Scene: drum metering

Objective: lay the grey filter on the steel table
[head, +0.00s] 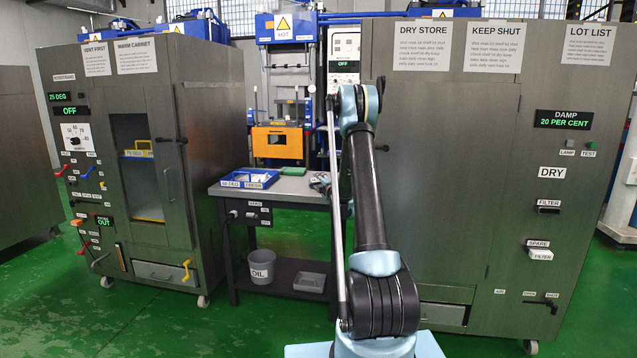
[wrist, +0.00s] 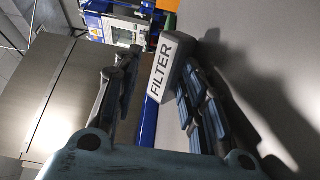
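The grey filter (wrist: 163,68), a small light block with FILTER printed on it, stands between the fingers of my gripper (wrist: 160,85) in the wrist view. The right finger overlaps its lower right side. A narrow gap shows between the left finger and the filter, so the gripper looks open around it. In the head view the steel table (head: 290,186) stands between the two cabinets. My gripper (head: 321,182) is partly hidden behind my arm at the table's right end. The filter cannot be made out there. Its contact with the table is unclear.
A blue tray (head: 249,179) and a small green item (head: 293,171) are on the table. The warm cabinet (head: 210,120) stands left and the dry store (head: 450,150) right. A bin marked OIL (head: 262,267) sits on the lower shelf.

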